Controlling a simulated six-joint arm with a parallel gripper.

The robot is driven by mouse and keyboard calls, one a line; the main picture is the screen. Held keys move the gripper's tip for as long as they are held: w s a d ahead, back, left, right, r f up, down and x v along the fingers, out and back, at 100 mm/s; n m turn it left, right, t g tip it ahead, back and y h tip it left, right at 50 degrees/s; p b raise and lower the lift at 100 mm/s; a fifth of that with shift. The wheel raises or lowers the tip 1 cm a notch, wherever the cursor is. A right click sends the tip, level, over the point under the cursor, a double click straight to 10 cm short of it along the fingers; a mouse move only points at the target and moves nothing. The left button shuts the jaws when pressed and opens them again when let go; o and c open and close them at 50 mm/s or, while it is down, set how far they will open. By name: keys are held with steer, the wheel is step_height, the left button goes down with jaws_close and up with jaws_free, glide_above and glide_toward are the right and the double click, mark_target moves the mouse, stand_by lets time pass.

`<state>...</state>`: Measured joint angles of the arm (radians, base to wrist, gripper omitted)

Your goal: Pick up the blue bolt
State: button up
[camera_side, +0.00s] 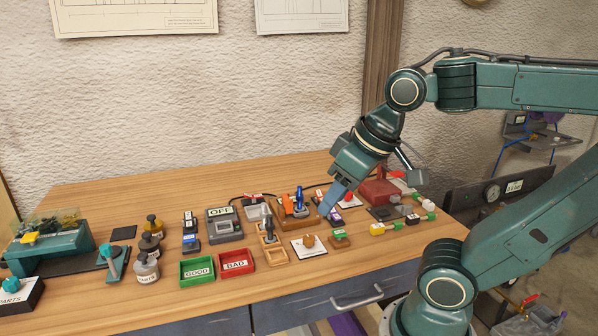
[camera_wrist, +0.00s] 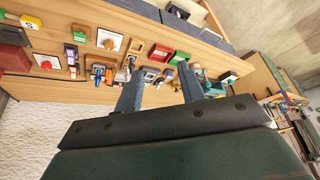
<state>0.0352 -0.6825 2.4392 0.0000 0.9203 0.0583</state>
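The blue bolt (camera_side: 299,199) stands upright at a brown wooden block in the middle of the bench in the side view. A small blue shape left of the fingers in the wrist view is probably the same bolt (camera_wrist: 99,75). My gripper (camera_side: 322,212) points down and left, close to the right of the bolt and apart from it. In the side view its fingers overlap, so the gap does not show. In the wrist view my gripper (camera_wrist: 160,73) has its two fingers well apart, with nothing held between them.
A grey OFF box (camera_side: 224,225) stands left of the block. Green GOOD (camera_side: 197,271) and red BAD (camera_side: 237,263) trays sit in front. A wooden stand with a dark peg (camera_side: 269,238) is near the block. Small labelled parts crowd the right; the bench's back left is clear.

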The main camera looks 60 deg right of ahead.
steer(key=w+d+r+m+g, duration=0.1)
steer(key=w+d+r+m, duration=0.2)
steer(key=w+d+m, duration=0.3)
steer(key=m+g, duration=0.4)
steer(key=m, duration=0.9)
glide_above(300, 187)
step_height(300, 187, down, 8)
steer(key=shift+f, duration=0.2)
steer(key=shift+f, duration=4.2)
